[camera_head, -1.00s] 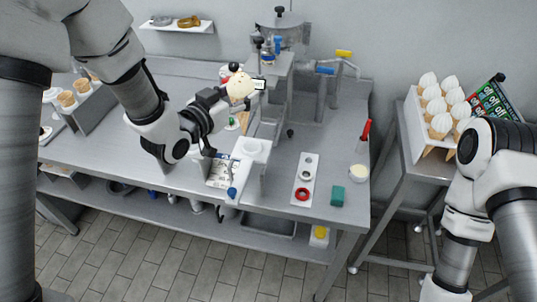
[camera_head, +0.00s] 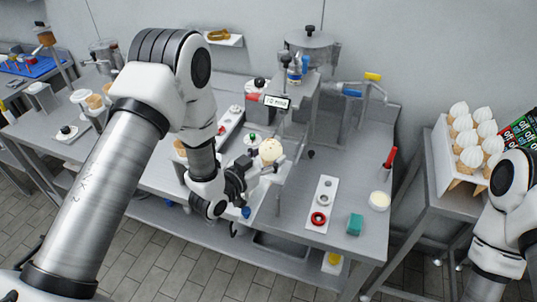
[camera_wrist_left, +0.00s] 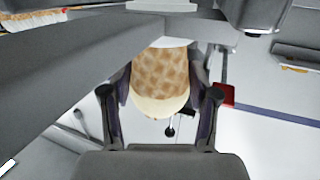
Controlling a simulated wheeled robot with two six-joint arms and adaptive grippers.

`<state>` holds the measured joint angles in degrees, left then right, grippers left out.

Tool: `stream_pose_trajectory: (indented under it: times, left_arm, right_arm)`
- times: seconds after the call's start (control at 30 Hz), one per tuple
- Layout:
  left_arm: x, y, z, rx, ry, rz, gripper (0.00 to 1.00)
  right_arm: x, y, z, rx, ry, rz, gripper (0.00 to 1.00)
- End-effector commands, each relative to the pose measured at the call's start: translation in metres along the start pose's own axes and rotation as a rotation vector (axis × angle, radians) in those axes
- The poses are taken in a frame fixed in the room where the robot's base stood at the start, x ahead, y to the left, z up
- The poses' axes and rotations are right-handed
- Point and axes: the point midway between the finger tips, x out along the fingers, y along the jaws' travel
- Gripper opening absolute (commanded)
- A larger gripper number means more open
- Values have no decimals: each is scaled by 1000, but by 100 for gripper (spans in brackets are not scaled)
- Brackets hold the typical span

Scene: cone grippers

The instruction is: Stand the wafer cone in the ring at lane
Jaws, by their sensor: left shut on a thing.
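My left gripper (camera_head: 258,168) is shut on the wafer cone, which it holds over the front part of the bench. In the left wrist view the tan waffle side of the cone (camera_wrist_left: 160,75) lies between the two fingers (camera_wrist_left: 160,98). The arm and gripper hide the cone's lower part in the head view. A white plate with a red ring (camera_head: 319,218) lies to the right of the gripper, apart from it. I cannot tell which ring is at lane. My right gripper is out of view.
A machine with a small display (camera_head: 276,101) stands behind the gripper. A green block (camera_head: 355,224), a cream-filled tub (camera_head: 379,201) and a red-handled tool (camera_head: 390,158) are at the bench's right. A rack of white-topped cones (camera_head: 470,145) stands on the right-hand table.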

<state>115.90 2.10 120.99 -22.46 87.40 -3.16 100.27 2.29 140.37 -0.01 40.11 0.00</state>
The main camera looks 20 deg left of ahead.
Motion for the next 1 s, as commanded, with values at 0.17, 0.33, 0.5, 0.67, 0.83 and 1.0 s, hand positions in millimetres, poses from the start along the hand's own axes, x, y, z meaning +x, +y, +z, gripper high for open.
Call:
stream_pose_trajectory:
  times: [0.17,0.33,0.5,0.67,0.83,1.0]
  left_arm:
    - [0,0,5,0,-1,0,46]
    - [0,0,4,0,-1,0,85]
    - [0,0,4,0,-1,0,85]
    - [0,0,1,0,-1,0,85]
    - [-22,-1,4,-3,-4,-3,85]
    - [-67,-1,5,-7,-3,-4,85]
  right_arm:
    - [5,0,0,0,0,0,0]
    - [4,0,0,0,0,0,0]
    - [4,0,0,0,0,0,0]
    - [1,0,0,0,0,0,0]
    - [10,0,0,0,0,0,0]
    - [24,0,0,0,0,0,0]
